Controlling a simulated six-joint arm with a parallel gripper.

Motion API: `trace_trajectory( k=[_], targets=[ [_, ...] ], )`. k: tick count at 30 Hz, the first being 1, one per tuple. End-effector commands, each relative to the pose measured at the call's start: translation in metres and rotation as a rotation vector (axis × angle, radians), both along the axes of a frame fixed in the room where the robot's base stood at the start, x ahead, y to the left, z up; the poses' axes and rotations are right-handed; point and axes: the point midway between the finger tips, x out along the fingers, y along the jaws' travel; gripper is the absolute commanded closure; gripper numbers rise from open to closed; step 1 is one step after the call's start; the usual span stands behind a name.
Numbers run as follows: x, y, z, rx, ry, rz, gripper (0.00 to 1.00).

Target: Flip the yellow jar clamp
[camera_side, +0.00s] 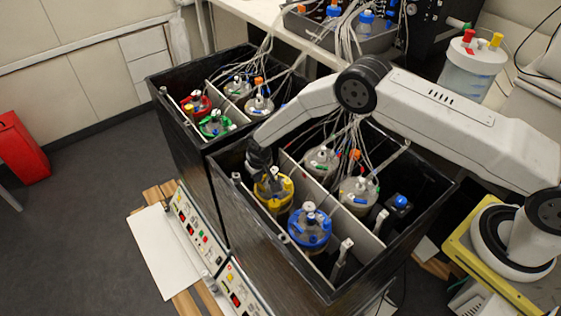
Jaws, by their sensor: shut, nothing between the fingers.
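The jar with the yellow lid and clamp (274,190) stands in the left part of the front black box, behind the blue-lidded jar. My gripper (259,166) is at the upper left edge of the yellow lid, pointing down, dark and small in this view. It is shut with nothing seen in it. Whether its fingertips touch the yellow clamp cannot be told. My arm reaches over the box from the right and covers part of its back rim.
A blue-lidded jar (309,228) stands just in front of the yellow one. Two clear-lidded jars are behind a divider. The box's black walls (262,262) surround them. Hoses rise behind. A second box (180,130) at left holds red- and green-lidded jars (215,124).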

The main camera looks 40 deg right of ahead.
Motion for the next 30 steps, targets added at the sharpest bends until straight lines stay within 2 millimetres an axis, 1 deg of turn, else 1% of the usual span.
trace_trajectory(
  k=[19,25,30],
  targets=[
    [0.000,0.000,-0.007,0.000,0.000,0.000,1.00],
    [0.000,0.000,-0.003,0.000,-0.001,0.000,1.00],
    [0.000,0.000,0.005,0.000,-0.001,0.000,1.00]
  ],
)
